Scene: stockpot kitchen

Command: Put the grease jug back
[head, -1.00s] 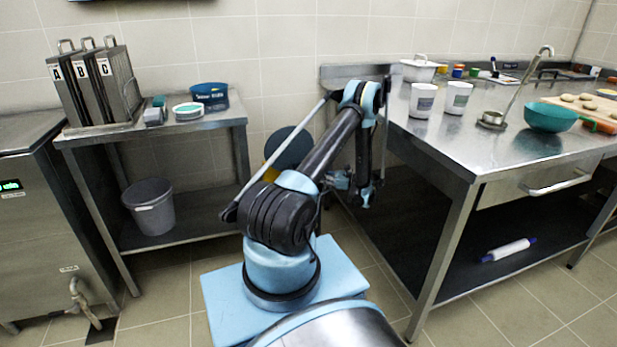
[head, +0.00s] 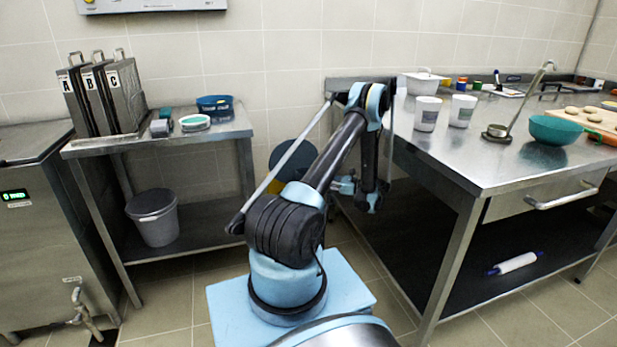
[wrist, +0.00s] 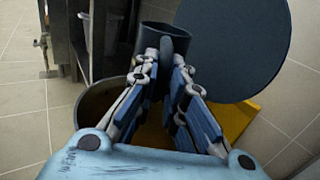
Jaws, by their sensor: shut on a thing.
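My gripper (wrist: 164,75) is shut on a dark blue-grey, open-topped cylindrical vessel, which I take to be the grease jug (wrist: 165,38). A narrow upright part of it, likely its handle, sits between the fingertips. The jug appears held over or beside a round brownish-yellow container (wrist: 92,108) with a large dark round disc (wrist: 235,45) behind it, perhaps its raised lid. In the head view the disc (head: 292,150) shows behind my arm, by the wall between the two tables. My gripper (head: 345,186) is small there, and the jug cannot be made out.
A steel table (head: 470,160) on the right bears two white cups (head: 427,113), a ladle and a teal bowl (head: 553,130). On the left, a steel stand (head: 225,130) holds upright files A, B, C and small tubs. A lidded grey bucket (head: 154,218) sits on its lower shelf.

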